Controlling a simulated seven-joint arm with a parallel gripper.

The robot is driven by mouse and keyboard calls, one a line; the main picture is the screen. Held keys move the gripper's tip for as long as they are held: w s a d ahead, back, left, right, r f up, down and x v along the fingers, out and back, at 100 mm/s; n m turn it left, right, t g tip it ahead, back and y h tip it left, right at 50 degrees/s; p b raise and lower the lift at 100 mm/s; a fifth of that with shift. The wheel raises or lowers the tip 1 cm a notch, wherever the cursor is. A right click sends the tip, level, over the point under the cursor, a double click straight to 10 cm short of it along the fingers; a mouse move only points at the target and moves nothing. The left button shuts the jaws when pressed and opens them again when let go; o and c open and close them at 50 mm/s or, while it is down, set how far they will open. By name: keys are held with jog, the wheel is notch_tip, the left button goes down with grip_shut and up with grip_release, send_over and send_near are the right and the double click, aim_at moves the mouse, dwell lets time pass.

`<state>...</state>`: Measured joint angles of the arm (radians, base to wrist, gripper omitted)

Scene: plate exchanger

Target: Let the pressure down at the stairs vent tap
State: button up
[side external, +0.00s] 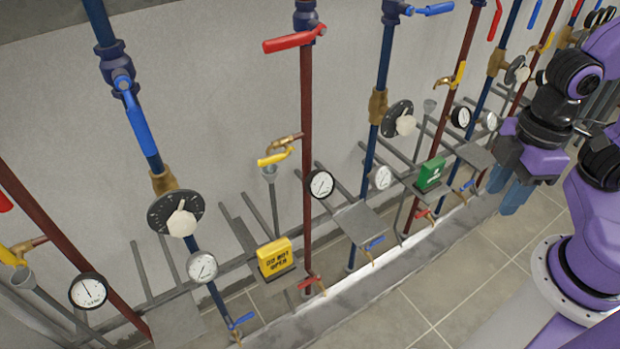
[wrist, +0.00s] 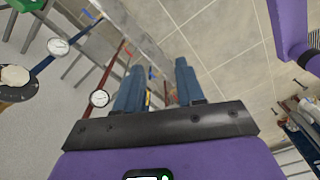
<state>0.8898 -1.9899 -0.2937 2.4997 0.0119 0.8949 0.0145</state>
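Several brass vent taps with yellow handles are on the wall pipes: one at the far left (side external: 12,256), one at centre (side external: 274,158) above a grey funnel (side external: 268,172), one further right (side external: 460,73), and one near my arm (side external: 547,43). I cannot tell which is the stairs tap; no such label is readable. My gripper (side external: 504,199) hangs at the right, blue fingers pointing down, apart from every tap. In the wrist view (wrist: 158,68) its fingers stand apart with nothing between them. No tap is clear in that view.
A yellow "DO NOT OPEN" sign (side external: 274,258) and a green sign (side external: 430,173) stand on grey shelves. Red levers (side external: 290,41), blue levers (side external: 136,124), dials (side external: 403,121) and round gauges (side external: 321,184) line the pipes. The tiled floor (side external: 400,300) in front is clear.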

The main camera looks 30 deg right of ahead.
jog(key=shift+o, duration=0.2)
jog(key=w+a+f+m+y, duration=0.2)
jog(key=a+m, duration=0.2)
jog(key=a, duration=0.4)
jog(key=w+a+f+m+y, duration=0.2)
jog(key=w+a+m, duration=0.1)
jog(key=a, duration=0.4)
jog(key=shift+w+a+f+m+t, duration=0.25)
jog(key=shift+a+f+m+t, duration=0.1)
jog(key=shift+m, duration=0.35)
jog(key=w+a+f+m+t+y, duration=0.1)
jog(key=w+a+f+m+t, duration=0.25)
jog(key=w+a+m, duration=0.3)
jog(key=m+t+h, duration=0.5)
jog(key=m+t, duration=0.9)
jog(key=m, duration=0.3)
send_near(272, 162)
jog(key=w, duration=1.1)
jog(key=shift+r, duration=0.2)
jog(key=shift+s, duration=0.1)
jog(key=shift+a, duration=0.1)
grip_shut()
